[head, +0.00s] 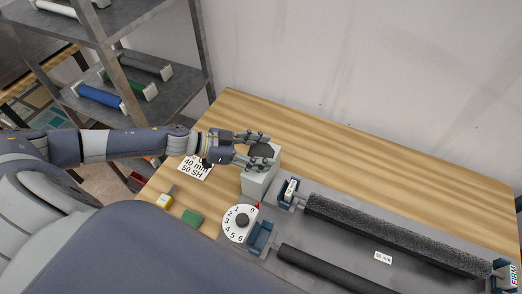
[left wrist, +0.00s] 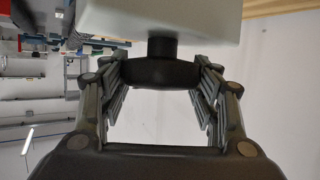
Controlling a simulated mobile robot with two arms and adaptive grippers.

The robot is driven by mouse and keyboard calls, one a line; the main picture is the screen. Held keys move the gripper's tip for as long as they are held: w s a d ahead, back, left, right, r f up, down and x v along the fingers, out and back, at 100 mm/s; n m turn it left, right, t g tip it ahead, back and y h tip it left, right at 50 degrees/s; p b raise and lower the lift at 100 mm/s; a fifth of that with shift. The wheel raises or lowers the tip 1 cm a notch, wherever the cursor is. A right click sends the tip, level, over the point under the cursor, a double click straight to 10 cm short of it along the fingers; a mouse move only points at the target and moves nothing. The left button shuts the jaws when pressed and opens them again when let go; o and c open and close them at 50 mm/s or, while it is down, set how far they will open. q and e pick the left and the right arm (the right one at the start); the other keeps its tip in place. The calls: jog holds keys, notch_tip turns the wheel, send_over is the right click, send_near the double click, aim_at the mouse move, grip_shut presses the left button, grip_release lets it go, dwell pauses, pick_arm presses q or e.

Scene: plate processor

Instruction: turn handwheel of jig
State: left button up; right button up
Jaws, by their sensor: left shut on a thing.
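The jig's handwheel (head: 262,150) is a dark round wheel on top of a light grey block (head: 258,182) at the jig's left end. My left gripper (head: 258,147) reaches in from the left and is shut on the handwheel. In the left wrist view the black handwheel (left wrist: 160,73) sits between the two fingers, joined by a short black stem to the pale block (left wrist: 160,18). My right gripper is not in view.
A white numbered dial (head: 240,223) with a dark knob lies in front of the block. Black rollers (head: 400,234) lie in blue holders to the right. A metal shelf (head: 185,88) stands behind left.

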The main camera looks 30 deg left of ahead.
aim_at(261, 151)
pick_arm(q)
jog(key=m+g+h, duration=0.1)
jog(key=m+g, duration=0.1)
jog(key=shift+w+m+h+b, duration=0.15)
jog(key=shift+m+h+b, duration=0.15)
jog(key=shift+m+b, duration=0.1)
jog(key=shift+f+m+g+h+b, duration=0.15)
jog(key=shift+m+g+h+b, duration=0.25)
jog(key=shift+m+g+b, duration=0.6)
jog(key=m+g+y+b, duration=0.1)
jog(key=m+g+b, duration=0.6)
jog(key=g+b, duration=0.2)
jog(key=shift+m+g+b, duration=0.3)
jog(key=shift+m, duration=0.1)
jog(key=shift+m+g+y+b, duration=0.7)
jog(key=shift+m+g, duration=0.4)
jog(key=shift+g, duration=0.1)
jog(key=shift+m+g+y, duration=0.3)
jog(key=shift+r+g, duration=0.2)
jog(key=shift+g, duration=0.1)
jog(key=o, duration=1.1)
notch_tip(261, 151, up, 10)
